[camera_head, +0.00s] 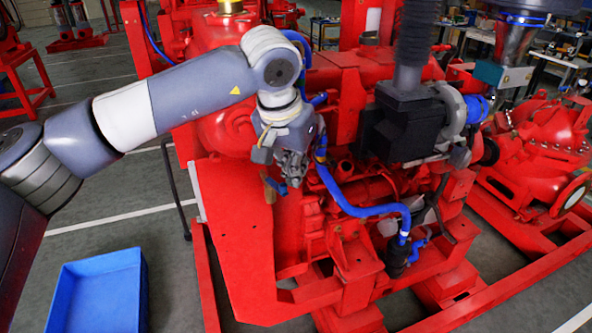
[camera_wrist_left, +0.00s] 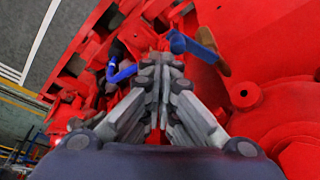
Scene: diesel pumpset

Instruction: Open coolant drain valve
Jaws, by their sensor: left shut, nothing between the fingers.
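The coolant drain valve has a blue lever handle (camera_head: 280,188) beside a brownish body and sits low on the red engine side in the head view. In the left wrist view the blue lever (camera_wrist_left: 190,46) and the brown part (camera_wrist_left: 208,40) are above and right of the fingertips. My left gripper (camera_head: 293,180) points down just right of the lever; its fingers (camera_wrist_left: 161,65) are shut and hold nothing. A small gap shows between fingertips and lever in the wrist view; whether they touch is unclear in the head view. My right gripper is not visible.
The red pumpset frame (camera_head: 236,240) and engine surround the valve closely. A blue hose (camera_head: 360,211) curves right of the gripper. A blue crate (camera_head: 98,292) stands on the grey floor at lower left.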

